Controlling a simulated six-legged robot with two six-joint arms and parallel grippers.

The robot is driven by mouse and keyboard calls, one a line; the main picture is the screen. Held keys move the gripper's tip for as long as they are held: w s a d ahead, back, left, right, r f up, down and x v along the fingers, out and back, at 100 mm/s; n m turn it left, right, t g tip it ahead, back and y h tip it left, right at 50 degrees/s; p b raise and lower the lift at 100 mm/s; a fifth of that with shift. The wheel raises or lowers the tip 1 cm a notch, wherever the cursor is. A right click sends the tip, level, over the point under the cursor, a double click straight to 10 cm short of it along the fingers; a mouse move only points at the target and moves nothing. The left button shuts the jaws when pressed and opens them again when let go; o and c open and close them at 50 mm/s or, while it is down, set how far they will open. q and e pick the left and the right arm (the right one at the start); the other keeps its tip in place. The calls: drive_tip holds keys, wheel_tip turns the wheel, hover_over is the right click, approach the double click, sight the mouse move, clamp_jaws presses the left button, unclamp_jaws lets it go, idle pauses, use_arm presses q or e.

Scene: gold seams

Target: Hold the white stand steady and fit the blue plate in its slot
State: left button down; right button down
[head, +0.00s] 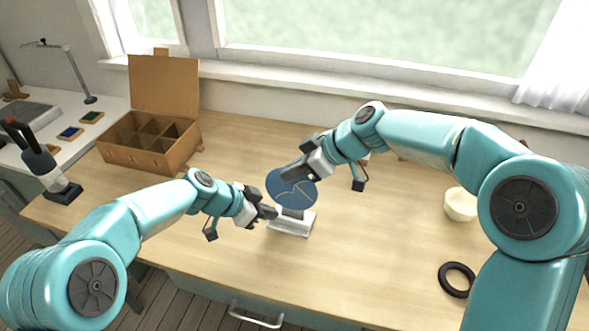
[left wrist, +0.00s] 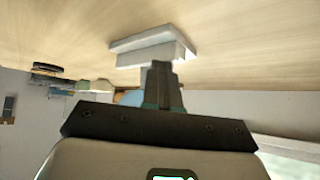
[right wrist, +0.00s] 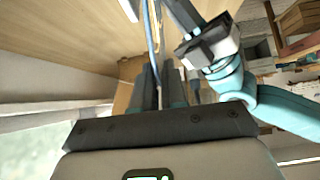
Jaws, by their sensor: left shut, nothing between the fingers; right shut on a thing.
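The blue plate (head: 280,185) has thin gold seams and stands roughly upright just above the white stand (head: 290,228). My right gripper (head: 291,173) is shut on its upper part. In the right wrist view the plate (right wrist: 152,45) shows as a thin blue edge. Its lower edge overlaps the stand's raised part in the head view, and I cannot tell whether it is in the slot. My left gripper (head: 272,212) is shut and empty at the stand's left side. In the left wrist view its fingertips (left wrist: 160,68) are close against the stand (left wrist: 140,45); contact is unclear.
An open cardboard box (head: 122,158) with compartments stands at the back left. A dark holder with tools (head: 62,192) is at the left edge. A cream round container (head: 460,205) and a black ring (head: 443,281) lie at the right. The table's front middle is clear.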

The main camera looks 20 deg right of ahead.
drive_tip(key=shift+w+f, duration=0.25)
drive_tip(key=shift+w, duration=0.05)
drive_tip(key=shift+f, duration=1.1)
drive_tip(key=c, duration=1.1)
unclamp_jaws()
drive_tip(key=shift+o, duration=0.3)
drive_tip(key=o, duration=0.3)
drive_tip(key=shift+o, duration=0.2)
drive_tip(key=shift+r, duration=4)
